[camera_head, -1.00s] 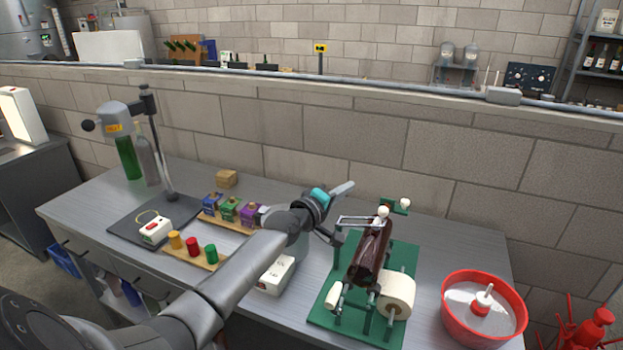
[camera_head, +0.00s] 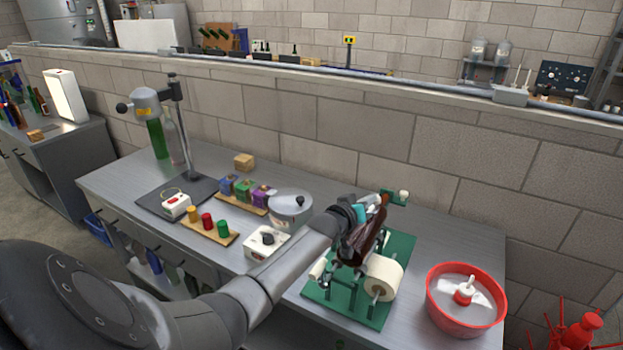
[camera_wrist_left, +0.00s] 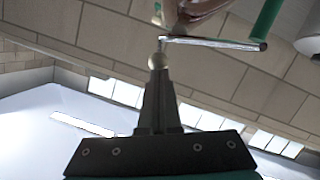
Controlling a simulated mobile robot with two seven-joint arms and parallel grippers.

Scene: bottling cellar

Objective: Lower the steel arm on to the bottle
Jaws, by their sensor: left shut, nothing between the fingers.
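A dark brown bottle (camera_head: 364,249) lies tilted on the green labelling stand (camera_head: 396,262). My left gripper (camera_head: 366,213) is over the stand, in front of the bottle's upper part; its fingers are largely hidden in the head view. In the left wrist view my left gripper (camera_wrist_left: 158,78) is shut and empty, its tip at a pale round knob (camera_wrist_left: 158,60). The steel arm (camera_wrist_left: 215,43) runs from that knob across, close to the bottle (camera_wrist_left: 197,16). I cannot tell whether arm and bottle touch. In the head view my gripper hides the steel arm. My right gripper is not in view.
A white paper roll (camera_head: 384,277) sits on the stand's near side. A red tub (camera_head: 467,320) stands to the right. The wall closes off the table's back.

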